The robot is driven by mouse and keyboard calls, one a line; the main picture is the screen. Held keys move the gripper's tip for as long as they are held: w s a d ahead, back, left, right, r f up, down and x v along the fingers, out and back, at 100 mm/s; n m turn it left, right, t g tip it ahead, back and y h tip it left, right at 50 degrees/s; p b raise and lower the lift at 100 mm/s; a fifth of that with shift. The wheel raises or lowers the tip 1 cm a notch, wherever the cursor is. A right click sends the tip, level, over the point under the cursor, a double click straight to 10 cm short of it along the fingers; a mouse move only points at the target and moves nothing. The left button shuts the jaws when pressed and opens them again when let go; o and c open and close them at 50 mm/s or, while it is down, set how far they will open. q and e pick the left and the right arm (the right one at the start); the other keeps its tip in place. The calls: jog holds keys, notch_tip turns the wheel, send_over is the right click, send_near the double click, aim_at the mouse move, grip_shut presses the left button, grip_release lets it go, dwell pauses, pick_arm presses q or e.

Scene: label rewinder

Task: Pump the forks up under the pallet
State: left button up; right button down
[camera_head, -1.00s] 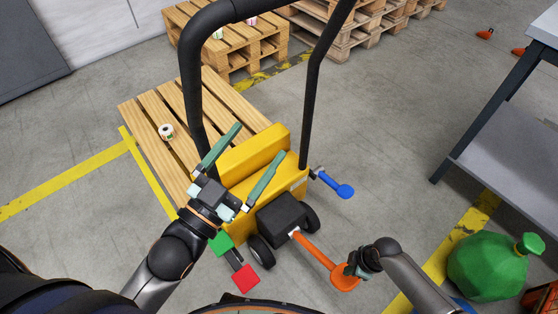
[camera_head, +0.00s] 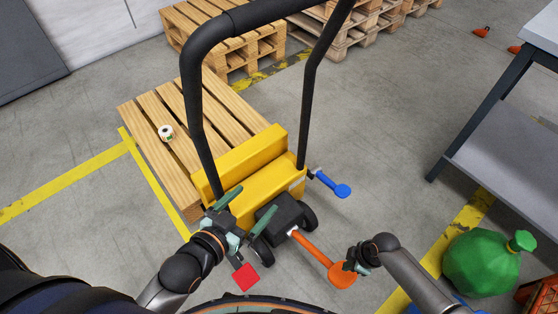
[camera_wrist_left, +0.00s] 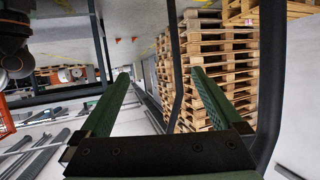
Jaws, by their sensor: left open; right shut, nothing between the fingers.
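The yellow pallet truck (camera_head: 262,184) with a tall black handle frame (camera_head: 193,110) stands against the near end of the wooden pallet (camera_head: 215,112). Its forks are hidden under the pallet. An orange pedal (camera_head: 312,250) slopes down from the black pump block (camera_head: 280,217). A red pedal (camera_head: 245,277) is at front left, and a blue lever (camera_head: 333,186) sticks out at the right. My left gripper (camera_head: 257,198) is open and empty in front of the yellow body's left side. My right gripper (camera_head: 350,267) is shut and empty beside the orange pedal's broad end; contact is unclear.
A white label roll (camera_head: 166,132) sits on the pallet. More pallets (camera_head: 345,38) are stacked at the back; stacks also show in the left wrist view (camera_wrist_left: 215,60). A table (camera_head: 505,130) and a green sack (camera_head: 482,262) stand at the right.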

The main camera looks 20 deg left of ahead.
pick_arm(q)
jog(key=s+f+n+g+p, duration=0.1)
jog(key=s+f+g+p, duration=0.1)
jog(key=s+f+g, duration=0.2)
notch_tip(320, 180, down, 3)
jog(key=shift+s+d+f+y, duration=0.15)
jog(key=shift+s+d+y, duration=0.15)
jog(key=shift+s, duration=0.55)
